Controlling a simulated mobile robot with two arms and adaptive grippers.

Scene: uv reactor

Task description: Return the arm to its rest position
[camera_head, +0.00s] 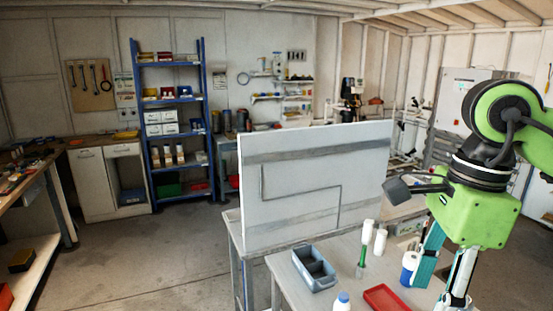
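My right arm comes in from the right edge, and its green gripper (438,292) points down over the right end of the front table (300,279). Its two teal and silver fingers are spread apart, and no object shows between them. The fingertips are low, close to the table top or the bottom picture edge; I cannot tell whether they touch anything. A white bottle with a blue band (409,267) stands just left of the left finger, partly hidden by it. My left arm and gripper are not in view.
A red tray (387,300), a blue-grey divided bin (315,268), a green tube (362,255), white cylinders (380,241) and a blue-capped bottle (342,301) are on the table. A white panel (315,185) stands behind. Floor at left is clear.

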